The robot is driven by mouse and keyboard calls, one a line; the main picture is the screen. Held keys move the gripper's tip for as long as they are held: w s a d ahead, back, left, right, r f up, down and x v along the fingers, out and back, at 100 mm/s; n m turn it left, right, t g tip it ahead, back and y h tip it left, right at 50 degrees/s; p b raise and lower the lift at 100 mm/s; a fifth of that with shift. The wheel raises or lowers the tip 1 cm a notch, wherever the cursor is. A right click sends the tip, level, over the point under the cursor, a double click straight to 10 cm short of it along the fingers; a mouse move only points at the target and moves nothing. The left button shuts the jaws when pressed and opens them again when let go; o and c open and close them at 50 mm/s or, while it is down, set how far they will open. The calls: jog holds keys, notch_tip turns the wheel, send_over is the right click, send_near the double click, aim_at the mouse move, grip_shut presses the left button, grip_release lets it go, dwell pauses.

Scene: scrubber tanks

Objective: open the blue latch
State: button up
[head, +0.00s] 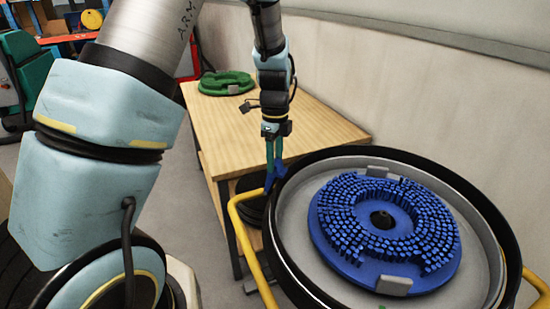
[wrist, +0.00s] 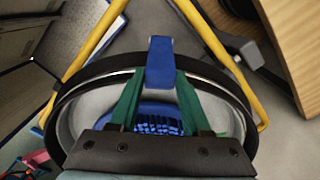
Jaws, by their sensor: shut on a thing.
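The blue latch (wrist: 160,60) stands at the rim of a round tank, upright in the wrist view. My gripper (wrist: 158,85) has green fingers closed on it from both sides. In the head view my gripper (head: 274,162) points down at the left rim of the tank (head: 292,270), with the blue latch (head: 270,182) between its tips. The latch is small there and partly hidden by the fingers. Inside the tank lies a round blue brush (head: 330,222) with bristles up, a dark centre hole and grey clips.
A yellow tube frame (head: 243,235) runs around the tank close to my gripper. Behind is a wooden table (head: 310,125) with a green round pad holder (head: 225,83) on it. A pale wall (head: 400,90) stands along the right side.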

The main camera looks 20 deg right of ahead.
grip_shut()
dwell(0.8)
